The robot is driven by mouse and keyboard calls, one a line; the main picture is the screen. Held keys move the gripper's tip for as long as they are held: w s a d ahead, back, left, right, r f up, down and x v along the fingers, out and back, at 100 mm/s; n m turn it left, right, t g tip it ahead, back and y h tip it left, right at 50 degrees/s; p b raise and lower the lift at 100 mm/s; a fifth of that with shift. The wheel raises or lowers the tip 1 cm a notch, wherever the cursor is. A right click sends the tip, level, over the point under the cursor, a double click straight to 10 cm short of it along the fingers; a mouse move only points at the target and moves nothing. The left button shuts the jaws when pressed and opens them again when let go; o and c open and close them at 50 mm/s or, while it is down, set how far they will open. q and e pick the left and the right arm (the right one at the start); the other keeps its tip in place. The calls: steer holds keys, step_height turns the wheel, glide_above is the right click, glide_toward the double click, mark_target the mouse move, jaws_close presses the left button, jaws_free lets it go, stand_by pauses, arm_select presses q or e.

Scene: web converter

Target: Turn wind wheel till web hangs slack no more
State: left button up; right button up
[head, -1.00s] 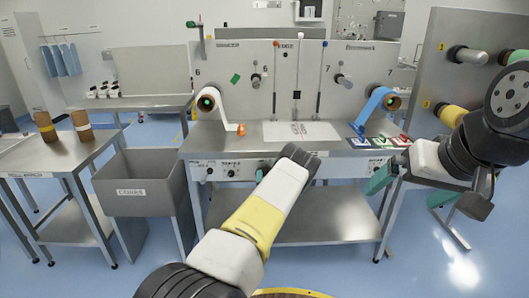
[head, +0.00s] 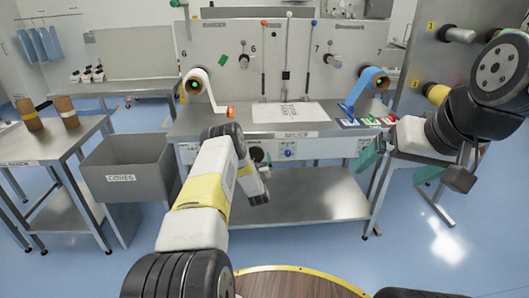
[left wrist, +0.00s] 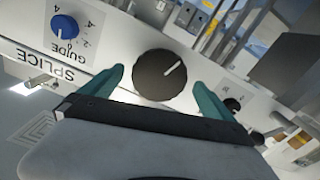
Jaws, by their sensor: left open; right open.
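A round black knob (left wrist: 165,70) with a white pointer line sits on the pale front panel in the left wrist view; I see no label naming it. My left gripper (left wrist: 158,82) is open, its teal fingers on either side of this knob; I cannot tell whether they touch it. In the head view its fingers are hidden by the arm. A white web (head: 211,98) runs from the left roll down to the bench top. A blue web (head: 358,92) comes off the right roll. How tight they are is unclear. My right gripper (head: 398,163) is open and empty at the right.
A blue GUIDE knob (left wrist: 65,27) is beside the black knob. A grey CORES bin (head: 128,170) and a steel side table (head: 45,148) stand left of the machine. A grey rack with rolls (head: 440,80) stands behind my right arm. The bench's lower shelf (head: 310,200) is bare.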

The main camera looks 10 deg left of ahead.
arm_select(q)
steer(key=shift+x, duration=1.1)
steer(key=c, duration=1.3)
steer(key=shift+m, duration=0.4)
